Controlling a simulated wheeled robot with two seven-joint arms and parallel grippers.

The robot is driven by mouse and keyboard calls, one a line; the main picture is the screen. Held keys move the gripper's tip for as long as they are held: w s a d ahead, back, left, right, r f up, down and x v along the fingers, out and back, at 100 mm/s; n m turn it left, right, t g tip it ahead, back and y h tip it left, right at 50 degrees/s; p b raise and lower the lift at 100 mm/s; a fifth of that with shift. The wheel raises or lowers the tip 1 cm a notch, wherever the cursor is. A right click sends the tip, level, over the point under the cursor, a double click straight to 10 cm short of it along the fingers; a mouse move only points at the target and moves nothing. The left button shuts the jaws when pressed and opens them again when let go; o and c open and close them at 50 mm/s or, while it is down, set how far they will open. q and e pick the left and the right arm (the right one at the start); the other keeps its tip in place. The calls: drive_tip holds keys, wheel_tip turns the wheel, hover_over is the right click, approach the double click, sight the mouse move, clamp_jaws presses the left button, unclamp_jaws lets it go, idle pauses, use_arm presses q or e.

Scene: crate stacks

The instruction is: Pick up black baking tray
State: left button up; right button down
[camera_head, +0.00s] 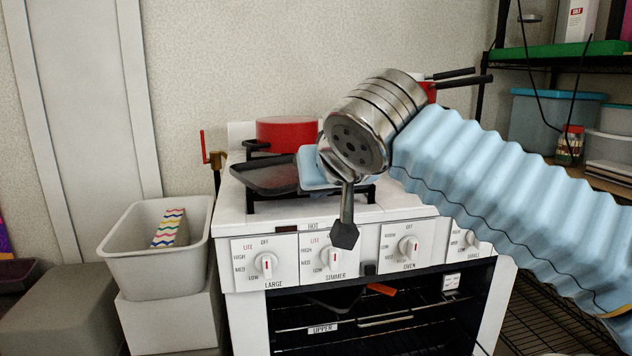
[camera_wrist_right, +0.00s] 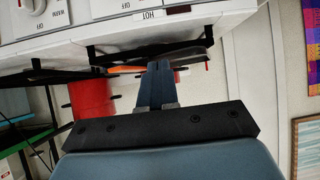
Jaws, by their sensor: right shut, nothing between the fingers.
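A black baking tray (camera_head: 268,177) lies on the left burner of the white stove, in front of a red pot. My right arm comes in from the right in a pale blue sleeve. My right gripper (camera_head: 344,236) points down in front of the stovetop, to the right of the tray and apart from it. In the right wrist view my right gripper (camera_wrist_right: 158,68) is shut and empty. A dark edge, seemingly the tray (camera_wrist_right: 190,58), shows just beyond its fingertips. My left gripper is not in view.
The stove's front panel (camera_head: 290,255) carries several knobs. The oven below is open to view, with racks, a dark flat item (camera_head: 335,298) and an orange item (camera_head: 381,289). A red pot (camera_head: 287,134) stands behind the tray. A grey bin (camera_head: 150,262) stands left of the stove.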

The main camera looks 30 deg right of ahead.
drive_tip(key=w, duration=0.3)
drive_tip(key=w+d+p, duration=0.1)
drive_tip(key=w, duration=0.2)
drive_tip(key=w+d+p, duration=0.1)
drive_tip(key=w, duration=0.3)
drive_tip(key=shift+f, duration=0.45)
drive_tip(key=shift+f+b, duration=0.4)
drive_tip(key=shift+b, duration=0.05)
drive_tip(key=shift+a, duration=0.1)
drive_tip(key=shift+s+f+b, duration=0.15)
drive_tip(key=shift+s+b, duration=0.15)
drive_tip(key=shift+s, duration=0.05)
drive_tip(key=s, duration=0.1)
drive_tip(key=s+b, duration=0.1)
drive_tip(key=s, duration=0.1)
drive_tip(key=shift+a+r, duration=0.2)
drive_tip(key=shift+a, duration=0.15)
